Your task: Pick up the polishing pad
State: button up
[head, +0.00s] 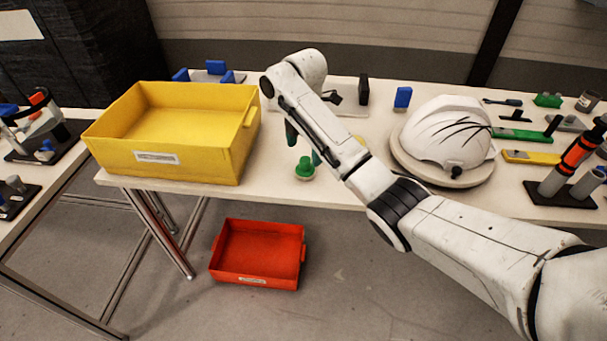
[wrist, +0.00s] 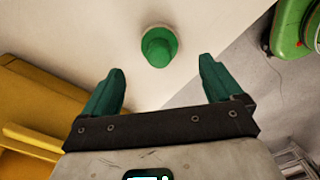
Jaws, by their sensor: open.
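A small round green piece with a raised knob, which I take for the polishing pad (head: 304,172), stands on the white table near its front edge. In the wrist view the pad (wrist: 158,47) lies just beyond the fingertips, roughly centred between them. My gripper (head: 303,148) points down just above the pad and is open, with dark green fingers. In the wrist view my gripper (wrist: 160,72) has nothing between its fingers. The arm partly hides the table right of the pad.
A yellow bin (head: 190,165) stands close left of the pad. A white helmet shell (head: 440,135) sits on a round stand to the right, with tools beyond it. A red bin (head: 255,277) is on the floor below. A blue block (head: 403,97) stands farther back.

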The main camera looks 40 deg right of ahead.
aim_at(305, 159)
jog(key=f, duration=0.7)
jog(key=shift+d+f, duration=0.15)
jog(key=shift+d, duration=0.05)
jog(key=shift+c, duration=0.4)
jog(key=c, duration=1.1)
